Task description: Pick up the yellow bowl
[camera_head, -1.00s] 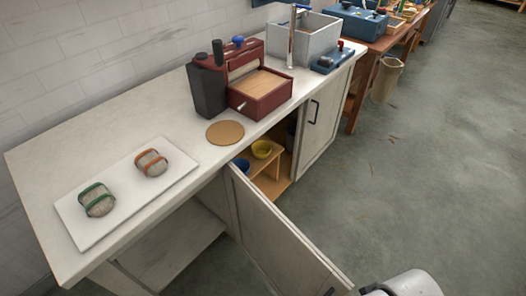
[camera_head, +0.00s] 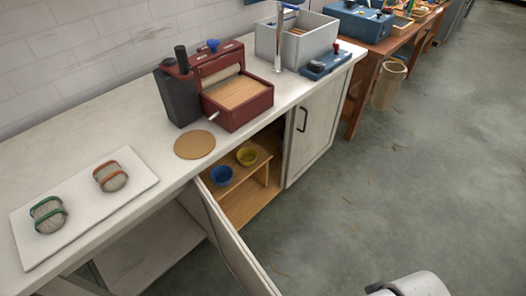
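The yellow bowl (camera_head: 247,156) sits on a small wooden shelf (camera_head: 262,162) inside the open cabinet under the counter. A blue bowl (camera_head: 221,175) stands on the same shelf, to its left and nearer. The counter edge is just above both bowls. A white and grey rounded part of my own arm (camera_head: 408,286) shows at the bottom right, well away from the cabinet. My gripper's fingers are not in view.
The left cabinet door (camera_head: 238,254) stands open into the room; the right door (camera_head: 312,130) is shut. On the counter are a red machine (camera_head: 238,100), a round tan mat (camera_head: 194,145) and a white board (camera_head: 132,188) with two skeins. The floor at right is clear.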

